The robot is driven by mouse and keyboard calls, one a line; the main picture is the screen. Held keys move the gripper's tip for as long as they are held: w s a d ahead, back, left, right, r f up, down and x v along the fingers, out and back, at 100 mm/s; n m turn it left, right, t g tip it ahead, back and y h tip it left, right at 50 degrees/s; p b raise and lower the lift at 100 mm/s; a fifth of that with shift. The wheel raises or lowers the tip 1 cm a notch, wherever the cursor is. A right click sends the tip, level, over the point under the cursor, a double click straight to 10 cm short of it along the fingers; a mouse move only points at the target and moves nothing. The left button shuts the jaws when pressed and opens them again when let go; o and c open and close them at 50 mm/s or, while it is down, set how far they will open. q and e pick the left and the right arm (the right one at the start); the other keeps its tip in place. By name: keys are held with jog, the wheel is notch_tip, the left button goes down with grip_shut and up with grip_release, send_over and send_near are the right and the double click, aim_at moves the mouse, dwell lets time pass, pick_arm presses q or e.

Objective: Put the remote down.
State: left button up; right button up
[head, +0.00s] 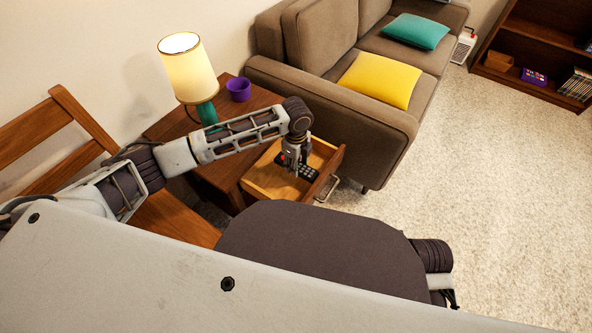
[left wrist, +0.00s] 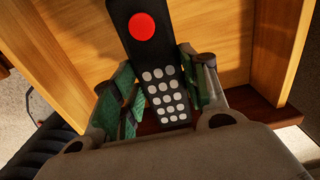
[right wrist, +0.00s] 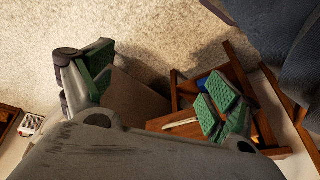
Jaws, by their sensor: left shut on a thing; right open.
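The remote (left wrist: 159,62) is black with a big red button and several white buttons. My left gripper (left wrist: 160,100) is shut on it, with a green-padded finger on each side. In the head view my left gripper (head: 293,166) points down with the remote (head: 283,170) over the open drawer (head: 268,180) of the side table. The drawer's wooden floor shows behind the remote in the left wrist view; I cannot tell whether the remote touches it. My right gripper (right wrist: 150,90) is open and empty, its green pads wide apart; it is hidden in the head view.
A lit lamp (head: 188,68) and a purple cup (head: 239,89) stand on the side table (head: 160,126). A brown sofa (head: 325,105) with yellow and teal cushions is beside it. A wooden chair (head: 70,115) is at the left. The carpet at right is clear.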

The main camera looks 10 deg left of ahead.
pick_arm(q)
jog(key=shift+f, duration=0.45)
jog(key=shift+f+b, duration=0.75)
jog(key=shift+f, duration=1.05)
pick_arm(e)
jog(key=f, duration=0.2)
jog(key=a+f, duration=0.1)
jog(key=shift+w+f+t+y, duration=0.25)
jog(key=shift+f+t+y, duration=0.05)
jog(key=shift+r, duration=0.2)
pick_arm(q)
jog(key=o, duration=1.1)
jog(key=shift+f, duration=0.1)
jog(key=shift+r, duration=0.2)
pick_arm(e)
jog(key=shift+f, duration=0.1)
